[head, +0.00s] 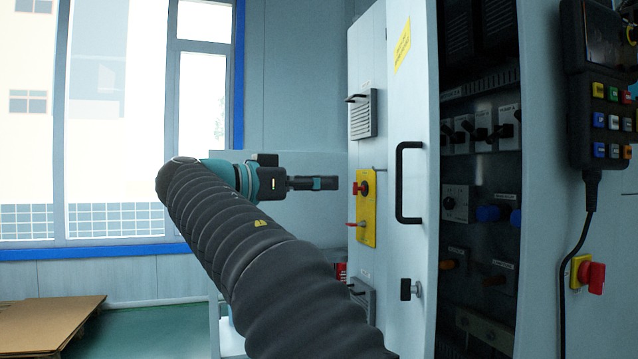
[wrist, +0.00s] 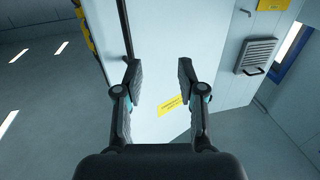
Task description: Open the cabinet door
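The cabinet's pale door panel (head: 400,262) carries a black bar handle (head: 409,182) and a yellow label (head: 402,45) in the head view. To its right, the dark cabinet interior (head: 482,180) with switches is exposed; I cannot tell how far this panel is swung. My gripper (head: 332,183) is to the left of the panel, apart from the handle. In the wrist view, my gripper (wrist: 159,82) has its two fingers well apart with nothing between them. The pale panel (wrist: 185,60) lies beyond them with the yellow label (wrist: 174,104). A dark bar runs by the left finger, probably the handle.
A yellow plate with a red knob (head: 364,188) and a vent (head: 363,113) are on the cabinet's left face. A pendant (head: 600,100) hangs at the right, above a red switch (head: 592,275). Flat cardboard (head: 45,322) lies at the lower left, beside green floor.

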